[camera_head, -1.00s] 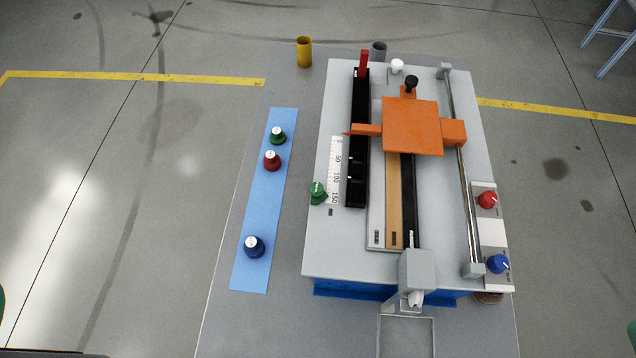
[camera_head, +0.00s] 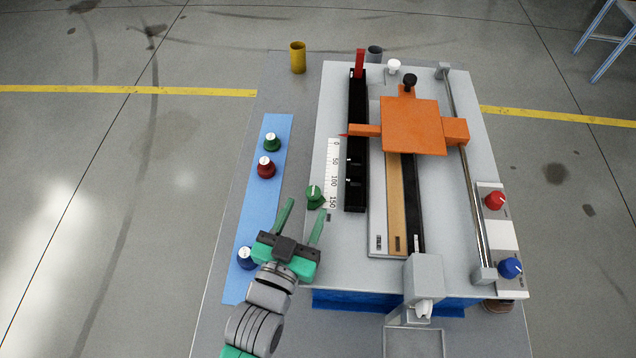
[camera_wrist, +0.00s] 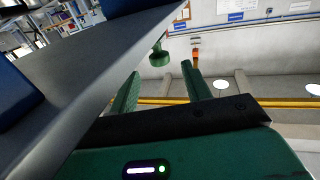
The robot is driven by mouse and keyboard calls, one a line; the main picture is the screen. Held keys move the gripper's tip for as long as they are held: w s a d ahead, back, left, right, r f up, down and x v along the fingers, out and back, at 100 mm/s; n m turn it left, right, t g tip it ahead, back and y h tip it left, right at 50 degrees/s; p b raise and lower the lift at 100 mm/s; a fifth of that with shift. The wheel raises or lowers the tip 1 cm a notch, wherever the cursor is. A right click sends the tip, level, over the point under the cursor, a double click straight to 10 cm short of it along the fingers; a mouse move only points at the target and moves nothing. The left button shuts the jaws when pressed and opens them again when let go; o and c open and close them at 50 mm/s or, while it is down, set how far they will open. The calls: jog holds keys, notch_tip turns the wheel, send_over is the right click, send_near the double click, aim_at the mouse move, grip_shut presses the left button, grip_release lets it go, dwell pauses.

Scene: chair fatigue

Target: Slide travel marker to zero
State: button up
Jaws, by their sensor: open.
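The green travel marker (camera_head: 314,197) is a small knob at the 150 end of the white scale (camera_head: 333,175), on the left edge of the grey machine top. The scale's 0 is at its far end, beside the red pointer tip of the orange carriage (camera_head: 412,126). My gripper (camera_head: 306,207) is open, with its two green fingers pointing up toward the marker from its near side. It holds nothing. In the wrist view, a green knob (camera_wrist: 160,57) shows just beyond and between the fingertips (camera_wrist: 162,72). I cannot tell whether a finger touches it.
A blue mat (camera_head: 259,215) left of the machine holds green (camera_head: 272,142), red (camera_head: 266,167) and blue (camera_head: 246,258) knobs. A black slotted rail (camera_head: 356,140) with a red lever (camera_head: 359,62) stands right of the scale. Bare table lies between mat and machine.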

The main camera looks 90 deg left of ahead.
aim_at(313, 195)
jog(key=x, duration=0.7)
jog(key=shift+w+a, duration=0.1)
jog(key=shift+a, duration=0.2)
grip_shut()
